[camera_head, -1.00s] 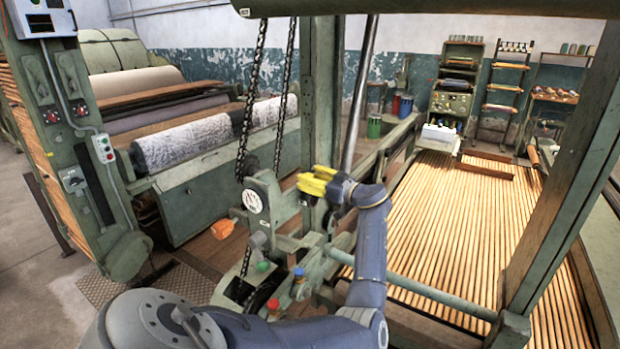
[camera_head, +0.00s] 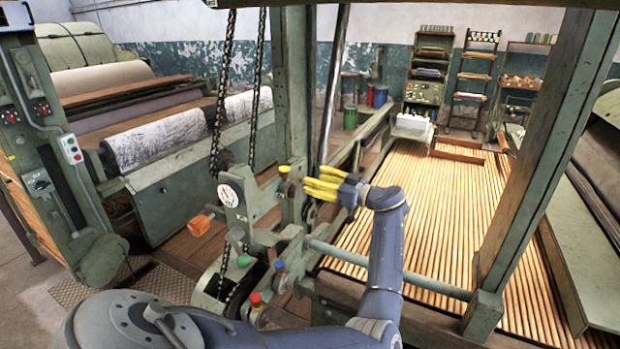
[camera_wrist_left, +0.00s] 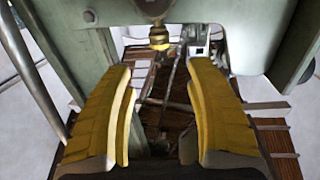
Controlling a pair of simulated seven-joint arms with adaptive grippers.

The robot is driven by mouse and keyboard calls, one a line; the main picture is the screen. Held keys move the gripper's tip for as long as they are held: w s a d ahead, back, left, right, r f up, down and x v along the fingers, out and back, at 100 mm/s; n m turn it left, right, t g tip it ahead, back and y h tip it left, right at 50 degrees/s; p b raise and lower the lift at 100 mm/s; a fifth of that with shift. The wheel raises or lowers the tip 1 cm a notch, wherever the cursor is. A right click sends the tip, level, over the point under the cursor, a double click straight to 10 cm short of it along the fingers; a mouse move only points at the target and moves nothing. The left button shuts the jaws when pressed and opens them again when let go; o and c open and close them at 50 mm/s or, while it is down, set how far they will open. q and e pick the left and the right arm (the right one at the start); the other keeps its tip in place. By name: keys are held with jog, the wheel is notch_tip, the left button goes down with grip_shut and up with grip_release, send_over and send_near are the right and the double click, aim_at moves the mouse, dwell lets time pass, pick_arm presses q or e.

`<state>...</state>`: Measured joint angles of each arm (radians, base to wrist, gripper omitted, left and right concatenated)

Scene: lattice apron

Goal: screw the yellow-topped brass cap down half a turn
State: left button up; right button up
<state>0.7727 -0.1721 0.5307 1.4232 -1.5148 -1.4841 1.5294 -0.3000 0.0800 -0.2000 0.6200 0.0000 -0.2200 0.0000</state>
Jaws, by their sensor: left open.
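The brass cap with a yellow top (camera_wrist_left: 159,38) shows in the left wrist view, ahead of and above the fingertips, roughly centred between them. In the head view a small yellow-topped piece (camera_head: 284,170) on the green post looks like the same cap. My left gripper (camera_head: 308,188) has yellow fingers and points left toward the post, a short way right of the cap and slightly lower in the picture. In the left wrist view its two fingers (camera_wrist_left: 160,82) are spread wide with nothing between them. The cap is apart from the fingers. My right gripper is in neither view.
The green post (camera_head: 296,110) stands beside the gripper, with hanging chains (camera_head: 222,95) to its left. Knobs coloured green, blue and red (camera_head: 256,298) sit below. A horizontal green bar (camera_head: 390,270) crosses near my forearm. Wooden slats (camera_head: 430,200) lie to the right.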

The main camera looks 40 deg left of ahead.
pick_arm(q)
jog(key=shift+d, duration=0.1)
send_near(289, 169)
jog(key=a, duration=0.3)
jog(key=s+a, duration=0.1)
jog(key=a, duration=0.3)
jog(key=s+a, duration=0.1)
jog(key=a, duration=0.2)
jog(key=shift+a+f, duration=0.15)
jog(key=shift+a, duration=0.05)
dwell(0.8)
jog(key=shift+c, duration=0.3)
grip_shut()
